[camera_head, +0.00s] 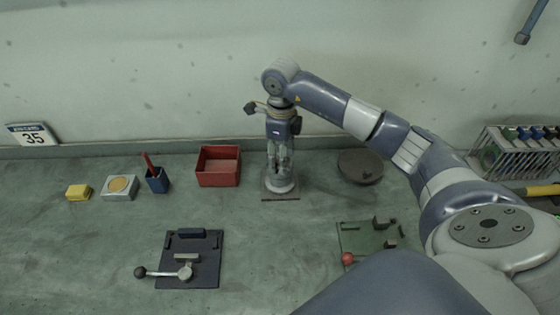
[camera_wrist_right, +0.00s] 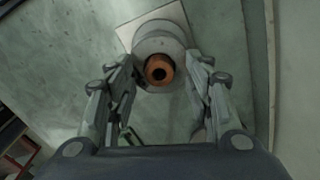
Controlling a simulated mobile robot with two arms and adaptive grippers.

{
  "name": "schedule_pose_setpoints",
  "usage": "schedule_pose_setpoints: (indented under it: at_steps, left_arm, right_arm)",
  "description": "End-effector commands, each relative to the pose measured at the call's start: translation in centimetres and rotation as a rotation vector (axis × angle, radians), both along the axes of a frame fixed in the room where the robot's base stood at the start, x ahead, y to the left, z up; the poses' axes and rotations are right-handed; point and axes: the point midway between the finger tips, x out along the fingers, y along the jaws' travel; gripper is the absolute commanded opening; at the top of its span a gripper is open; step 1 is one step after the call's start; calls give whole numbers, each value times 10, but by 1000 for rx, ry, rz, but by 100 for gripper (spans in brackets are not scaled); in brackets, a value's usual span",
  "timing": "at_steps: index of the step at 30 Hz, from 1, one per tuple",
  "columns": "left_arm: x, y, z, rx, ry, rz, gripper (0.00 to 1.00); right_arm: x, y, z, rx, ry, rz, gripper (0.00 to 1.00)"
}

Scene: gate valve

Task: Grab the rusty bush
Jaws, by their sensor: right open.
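The rusty bush (camera_wrist_right: 160,70) shows in the right wrist view as an orange-brown ring with a dark hole. It sits at the middle of a round grey stand (camera_wrist_right: 158,44) on a square plate. In the head view the stand (camera_head: 280,187) is on the bench, and the bush cannot be made out behind my fingers. My right gripper (camera_head: 280,168) points straight down over the stand. In the right wrist view its two fingers (camera_wrist_right: 160,100) are apart, one to each side of the bush, with nothing held. My left gripper is not in view.
A red box (camera_head: 218,181) stands left of the stand, and a dark round plate (camera_head: 360,166) lies to its right. A blue cup (camera_head: 157,183) is further left. Two clamp fixtures, one dark (camera_head: 206,262) and one green (camera_head: 364,236), lie nearer. The wall is close behind.

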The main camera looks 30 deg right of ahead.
Motion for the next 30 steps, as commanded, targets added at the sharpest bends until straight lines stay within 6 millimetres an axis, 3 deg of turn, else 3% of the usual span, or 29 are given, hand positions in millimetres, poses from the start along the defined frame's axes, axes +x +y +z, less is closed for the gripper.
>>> schedule_pose_setpoints:
  at_steps: [5,9,12,23,30]
  left_arm:
    - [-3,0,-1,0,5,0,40]
    - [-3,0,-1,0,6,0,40]
    - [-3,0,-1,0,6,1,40]
    - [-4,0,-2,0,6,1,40]
    - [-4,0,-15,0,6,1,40]
  right_arm:
    - [0,0,0,0,0,0,48]
    - [0,0,0,0,0,0,16]
    - [0,0,0,0,0,0,0]
    - [1,0,2,1,-2,-1,0]
    - [1,0,18,0,-4,-1,0]
